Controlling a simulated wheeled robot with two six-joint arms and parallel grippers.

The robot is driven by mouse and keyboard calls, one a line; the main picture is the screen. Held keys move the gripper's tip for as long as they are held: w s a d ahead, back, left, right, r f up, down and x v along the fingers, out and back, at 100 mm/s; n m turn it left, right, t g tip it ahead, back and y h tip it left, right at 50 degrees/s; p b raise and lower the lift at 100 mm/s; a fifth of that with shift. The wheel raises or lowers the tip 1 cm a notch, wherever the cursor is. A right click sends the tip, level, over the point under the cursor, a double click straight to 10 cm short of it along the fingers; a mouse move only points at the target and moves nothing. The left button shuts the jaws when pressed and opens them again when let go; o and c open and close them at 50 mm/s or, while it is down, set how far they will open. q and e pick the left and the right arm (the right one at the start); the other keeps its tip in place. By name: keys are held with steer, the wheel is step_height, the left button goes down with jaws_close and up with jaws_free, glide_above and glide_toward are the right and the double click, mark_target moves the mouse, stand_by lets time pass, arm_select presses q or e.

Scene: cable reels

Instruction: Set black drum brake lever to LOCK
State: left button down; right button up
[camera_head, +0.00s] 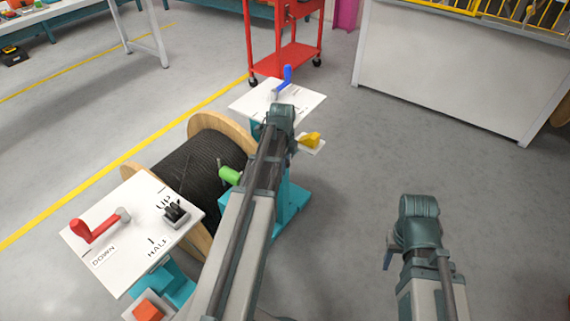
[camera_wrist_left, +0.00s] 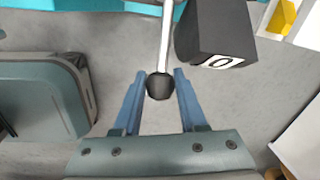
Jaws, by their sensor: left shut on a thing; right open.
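The black drum (camera_head: 192,165) is a reel of black cable between wooden flanges, left of centre in the head view. A metal lever rod with a round black knob (camera_wrist_left: 160,87) shows in the left wrist view. My left gripper (camera_wrist_left: 160,80) has its two blue fingers on either side of this knob and is shut on it. A black block (camera_wrist_left: 208,30) with a white marked label is right beside the rod. In the head view my left arm hides its fingers and the knob. My right gripper (camera_head: 395,241) is open, low at the right, away from the reel; its fingers are mostly hidden.
A white panel (camera_head: 125,222) has a red lever (camera_head: 85,229); another (camera_head: 300,101) has a blue lever (camera_head: 287,76). A green handle (camera_head: 229,175) and a yellow part (camera_head: 310,139) flank my left arm. A red cart (camera_head: 285,58) stands behind. Floor is clear at right.

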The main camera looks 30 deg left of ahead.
arm_select(q)
steer(key=shift+s+d+f+y+b, duration=0.1)
steer(key=shift+d+f+y+b, duration=0.05)
steer(key=shift+f+y+b, duration=0.45)
step_height(320, 180, down, 8)
steer(key=a+y+b, duration=0.2)
steer(key=y+b, duration=0.7)
steer(key=b, duration=0.8)
steer(key=shift+f+m+t+b, duration=0.25)
steer(key=shift+m+t+b, duration=0.05)
steer(key=shift+t+b, duration=0.1)
steer(key=shift+a+f, duration=0.1)
steer(key=shift+c, duration=2.3)
jaws_free()
